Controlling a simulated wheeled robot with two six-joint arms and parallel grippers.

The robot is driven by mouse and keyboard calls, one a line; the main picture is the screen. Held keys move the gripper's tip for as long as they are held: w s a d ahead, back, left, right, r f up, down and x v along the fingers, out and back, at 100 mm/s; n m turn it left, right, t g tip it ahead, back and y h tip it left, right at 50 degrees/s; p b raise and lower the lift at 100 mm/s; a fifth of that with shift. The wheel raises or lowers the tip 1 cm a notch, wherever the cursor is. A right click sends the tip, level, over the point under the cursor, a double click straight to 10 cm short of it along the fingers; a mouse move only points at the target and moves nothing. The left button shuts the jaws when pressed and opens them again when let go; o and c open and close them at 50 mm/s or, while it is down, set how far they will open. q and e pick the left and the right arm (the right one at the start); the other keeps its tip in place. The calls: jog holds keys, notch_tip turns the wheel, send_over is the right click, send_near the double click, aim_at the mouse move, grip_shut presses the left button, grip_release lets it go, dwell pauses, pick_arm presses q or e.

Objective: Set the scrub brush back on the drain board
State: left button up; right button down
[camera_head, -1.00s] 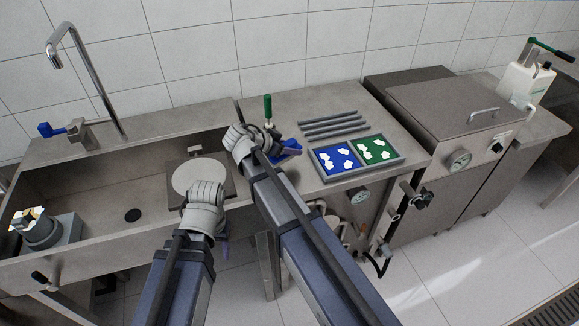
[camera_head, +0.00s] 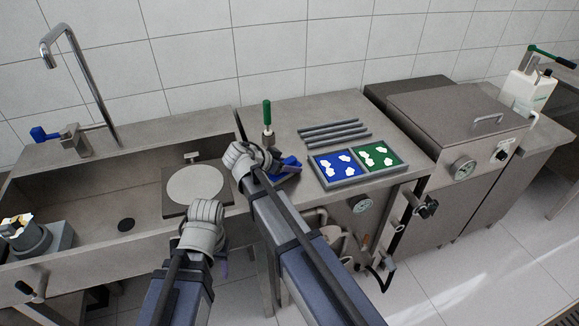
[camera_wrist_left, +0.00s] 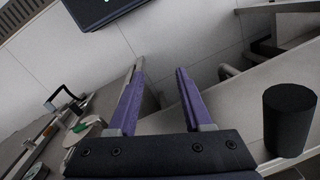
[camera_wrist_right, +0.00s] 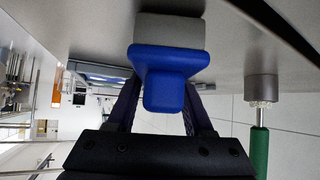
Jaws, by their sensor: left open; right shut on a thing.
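The scrub brush, with a blue handle and grey underside, (camera_wrist_right: 170,62) is between the fingers of my right gripper (camera_wrist_right: 165,100), which is shut on it. In the right wrist view, which hangs upside down, the grey part is against or very close to the worktop; I cannot tell if it touches. In the head view the brush (camera_head: 291,162) is by the worktop's left front edge, partly hidden by my right gripper (camera_head: 272,168). The grey drain board surface (camera_head: 300,107) lies right of the sink. My left gripper (camera_wrist_left: 160,95) is open and empty, at the sink's front edge.
A green-handled tool (camera_head: 267,117) stands upright behind the brush. Grey bars (camera_head: 333,132) and a tray with blue and green halves (camera_head: 347,183) lie to the right. A round pale disc (camera_head: 195,185) lies on a plate in the sink. A tap (camera_head: 85,80) rises behind it.

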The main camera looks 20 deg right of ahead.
jog(key=shift+c, duration=1.4)
grip_release()
jog(key=shift+f, duration=0.1)
jog(key=shift+a+r+p, duration=0.1)
jog(key=shift+r+p, duration=0.25)
jog(key=shift+p, duration=0.05)
jog(key=p+v, duration=0.4)
jog(key=v, duration=0.2)
jog(key=shift+s+a+r, duration=0.1)
jog(key=shift+a, duration=0.05)
jog(key=shift+s+a+r, duration=0.15)
jog(key=shift+a, duration=0.15)
